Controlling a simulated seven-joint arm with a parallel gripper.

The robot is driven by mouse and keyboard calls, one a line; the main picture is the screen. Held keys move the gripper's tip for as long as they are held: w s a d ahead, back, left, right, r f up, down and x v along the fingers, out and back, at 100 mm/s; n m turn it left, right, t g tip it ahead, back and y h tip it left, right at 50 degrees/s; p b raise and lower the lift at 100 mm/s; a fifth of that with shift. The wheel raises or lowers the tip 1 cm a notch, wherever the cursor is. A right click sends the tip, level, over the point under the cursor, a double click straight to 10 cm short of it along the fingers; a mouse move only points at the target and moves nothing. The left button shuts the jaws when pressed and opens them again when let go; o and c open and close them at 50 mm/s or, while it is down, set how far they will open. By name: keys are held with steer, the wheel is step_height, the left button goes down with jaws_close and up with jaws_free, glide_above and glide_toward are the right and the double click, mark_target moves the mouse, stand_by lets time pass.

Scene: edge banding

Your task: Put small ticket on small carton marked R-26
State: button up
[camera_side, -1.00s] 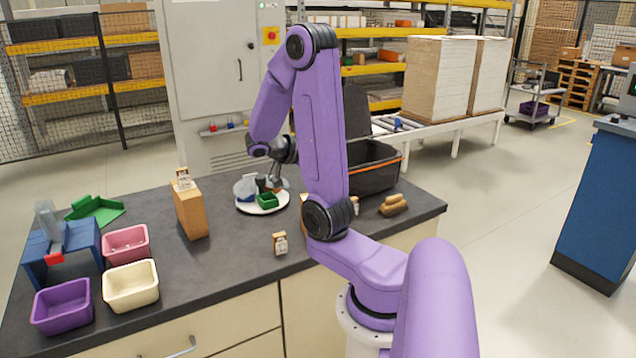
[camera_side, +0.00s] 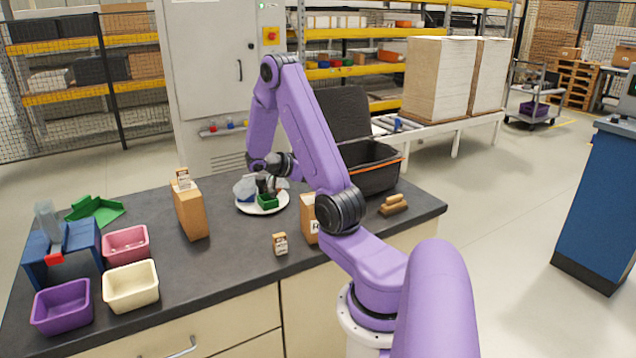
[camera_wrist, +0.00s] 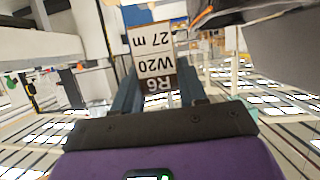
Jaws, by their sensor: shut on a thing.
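My gripper (camera_side: 270,187) is low over the white plate at the back of the bench and partly hidden among the things there. In the wrist view my gripper (camera_wrist: 160,98) is shut on a small ticket (camera_wrist: 151,50), a white label face with tan edges. It reads upside down "R6", "W20", "27 m". A brown carton (camera_side: 309,221) with a white label starting with "R" stands partly behind my arm; the rest of its mark is hidden. Another brown carton (camera_side: 191,213) stands at left with a small labelled piece (camera_side: 183,180) on top. A small labelled piece (camera_side: 280,243) stands at the front.
The white plate (camera_side: 247,210) holds a green box (camera_side: 268,202) and a bluish piece. Pink (camera_side: 126,243), cream (camera_side: 131,287) and purple (camera_side: 62,308) bins and a blue stand (camera_side: 60,243) are at left. A black open case (camera_side: 372,168) and tan rolls (camera_side: 394,204) are at right.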

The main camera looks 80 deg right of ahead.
steer(key=shift+d+f, duration=0.1)
steer(key=shift+f, duration=1.55)
steer(key=shift+f, duration=0.2)
steer(key=o, duration=1)
steer(key=shift+r, duration=0.1)
